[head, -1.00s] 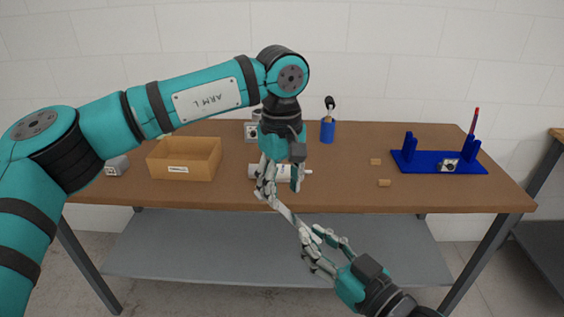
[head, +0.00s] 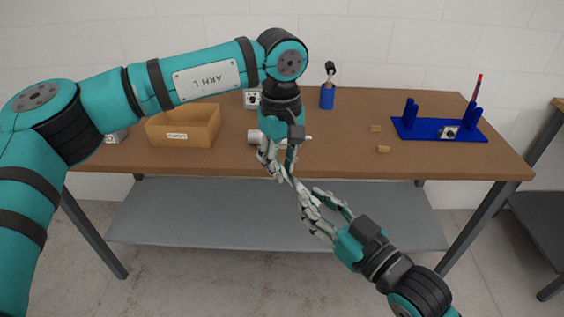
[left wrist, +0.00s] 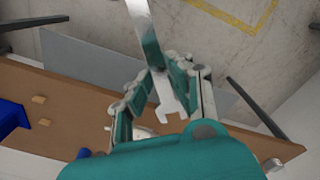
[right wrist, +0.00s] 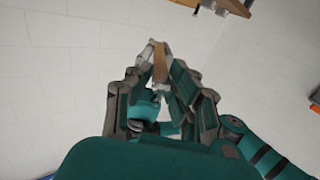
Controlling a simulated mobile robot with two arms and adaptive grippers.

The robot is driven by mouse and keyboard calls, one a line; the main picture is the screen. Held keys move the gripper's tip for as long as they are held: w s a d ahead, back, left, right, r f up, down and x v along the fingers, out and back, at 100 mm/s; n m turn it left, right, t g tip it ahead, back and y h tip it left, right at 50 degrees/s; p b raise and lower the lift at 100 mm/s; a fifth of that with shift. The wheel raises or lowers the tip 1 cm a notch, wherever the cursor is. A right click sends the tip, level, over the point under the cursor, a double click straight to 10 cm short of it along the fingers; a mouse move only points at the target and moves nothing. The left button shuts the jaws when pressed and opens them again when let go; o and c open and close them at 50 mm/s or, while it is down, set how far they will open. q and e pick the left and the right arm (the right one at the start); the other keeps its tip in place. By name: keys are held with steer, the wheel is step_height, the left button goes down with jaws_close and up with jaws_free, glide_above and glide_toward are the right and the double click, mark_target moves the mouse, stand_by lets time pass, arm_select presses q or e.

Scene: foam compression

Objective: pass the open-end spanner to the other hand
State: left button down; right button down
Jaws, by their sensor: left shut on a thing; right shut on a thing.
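The open-end spanner (head: 291,181) is a slim grey metal bar that slants between my two grippers, in front of the table's edge. My left gripper (head: 276,170) is shut on its upper part. In the left wrist view the spanner (left wrist: 150,42) passes between the left fingers (left wrist: 161,88), its open jaw showing near the palm. My right gripper (head: 312,198), lower and to the right, is shut on the spanner's lower part. In the right wrist view the right fingers (right wrist: 158,88) partly hide the spanner and the left fingers beyond.
The brown table (head: 340,158) holds a cardboard box (head: 184,127) at left. A blue cup (head: 327,97) stands at the back and a blue fixture (head: 420,131) at right. Two small tan blocks (head: 384,149) lie before the fixture. A white cylinder (head: 253,136) is partly hidden behind my left gripper.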

steer(key=c, duration=1.1)
jaws_free()
steer(key=shift+c, duration=0.2)
